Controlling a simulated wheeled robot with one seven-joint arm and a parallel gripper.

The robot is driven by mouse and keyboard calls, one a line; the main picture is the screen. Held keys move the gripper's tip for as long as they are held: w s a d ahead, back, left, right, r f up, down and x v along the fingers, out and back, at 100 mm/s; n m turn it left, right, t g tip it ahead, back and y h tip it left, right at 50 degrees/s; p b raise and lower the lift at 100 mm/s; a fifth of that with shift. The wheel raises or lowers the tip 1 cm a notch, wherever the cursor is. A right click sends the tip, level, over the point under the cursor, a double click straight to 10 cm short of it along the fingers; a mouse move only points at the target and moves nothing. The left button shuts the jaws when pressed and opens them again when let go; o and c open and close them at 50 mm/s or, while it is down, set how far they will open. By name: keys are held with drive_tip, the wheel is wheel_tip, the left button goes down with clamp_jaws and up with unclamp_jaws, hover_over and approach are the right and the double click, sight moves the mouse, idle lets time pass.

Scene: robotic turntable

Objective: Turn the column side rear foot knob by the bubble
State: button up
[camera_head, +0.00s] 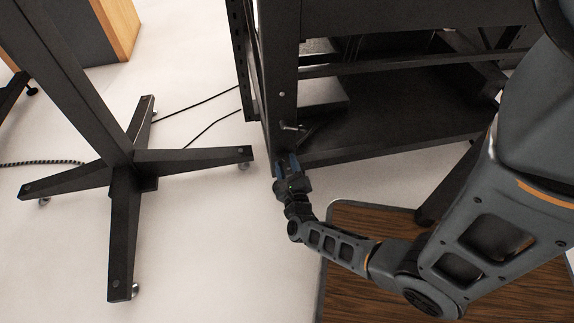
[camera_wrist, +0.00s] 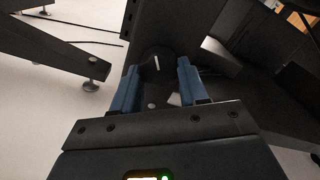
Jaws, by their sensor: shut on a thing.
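The dark round foot knob (camera_wrist: 151,57) with a white index line shows in the wrist view, at the foot of a black frame post. My gripper (camera_wrist: 158,66) has its two blue fingers on either side of the knob and is shut on it. In the head view my gripper (camera_head: 287,165) reaches down to the base of the black post (camera_head: 276,75), and the knob is hidden behind the fingers there. I cannot make out a bubble level for certain in either view.
A black column stand with splayed legs (camera_head: 195,160) and small feet stands to the left. A small metallic fitting (camera_head: 290,127) sits on the post just above my gripper. A wood-topped surface (camera_head: 350,290) lies below my arm. Cables cross the pale floor (camera_head: 215,230).

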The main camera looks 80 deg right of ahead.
drive_tip(key=shift+f+m, duration=0.1)
drive_tip(key=shift+m, duration=0.3)
drive_tip(key=o, duration=1)
drive_tip(key=shift+o, duration=0.2)
drive_tip(key=p+v, duration=0.1)
drive_tip(key=v, duration=0.6)
drive_tip(key=shift+s+a+p, duration=0.15)
drive_tip(key=shift+a+p, duration=0.2)
drive_tip(key=shift+p, duration=0.05)
